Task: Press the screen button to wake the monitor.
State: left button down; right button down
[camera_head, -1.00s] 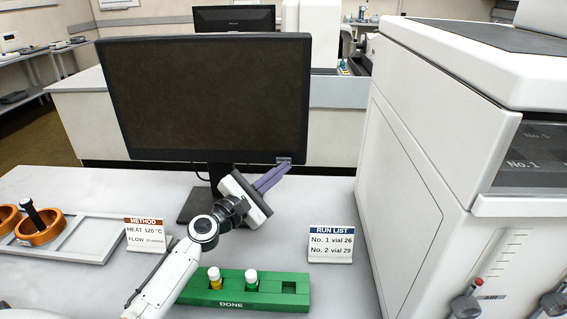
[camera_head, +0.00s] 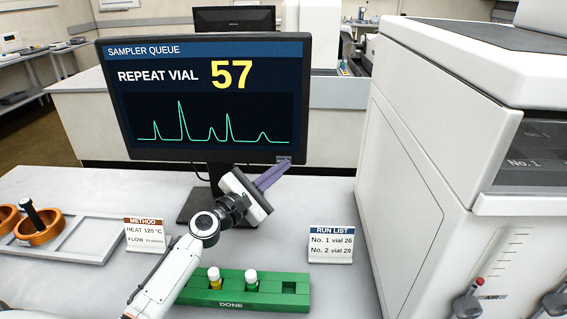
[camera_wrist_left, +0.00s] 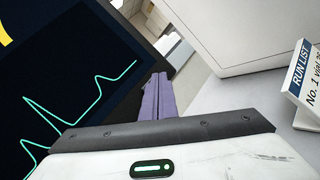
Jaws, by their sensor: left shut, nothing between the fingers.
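The monitor (camera_head: 205,105) stands on the bench and is lit. It reads "SAMPLER QUEUE", "REPEAT VIAL 57", above a green trace with several peaks. The screen button (camera_head: 284,159) is at the lower right corner of the monitor's bezel, partly behind my fingertips. My left gripper (camera_head: 283,167) is shut and empty, its purple fingers pointing up and right at that corner; I cannot tell whether they touch it. In the left wrist view the shut fingers (camera_wrist_left: 157,97) lie beside the lit monitor's edge (camera_wrist_left: 70,75). My right gripper is not in view.
A green "DONE" rack (camera_head: 235,305) with two capped vials stands under my left arm. A "RUN LIST" card (camera_head: 331,245) is to the right, a "METHOD" card (camera_head: 145,234) and grey tray (camera_head: 95,229) to the left. A large white instrument (camera_head: 420,170) fills the right side.

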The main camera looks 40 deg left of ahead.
pick_arm(q)
jog(key=shift+s, duration=0.1)
dwell(0.3)
jog(key=shift+s+d+p, duration=0.3)
jog(key=shift+s+d, duration=0.2)
jog(key=shift+s, duration=0.15)
jog(key=shift+s, duration=0.1)
jog(key=shift+s+d+p, duration=0.15)
jog(key=shift+s+d, duration=0.3)
jog(key=shift+s, duration=0.25)
jog(key=shift+s+d+p, duration=0.15)
jog(key=shift+s+d, duration=0.25)
jog(key=shift+s, duration=0.25)
jog(key=shift+s+d+p, duration=0.15)
jog(key=shift+s+d, duration=0.3)
jog(key=shift+s, duration=0.25)
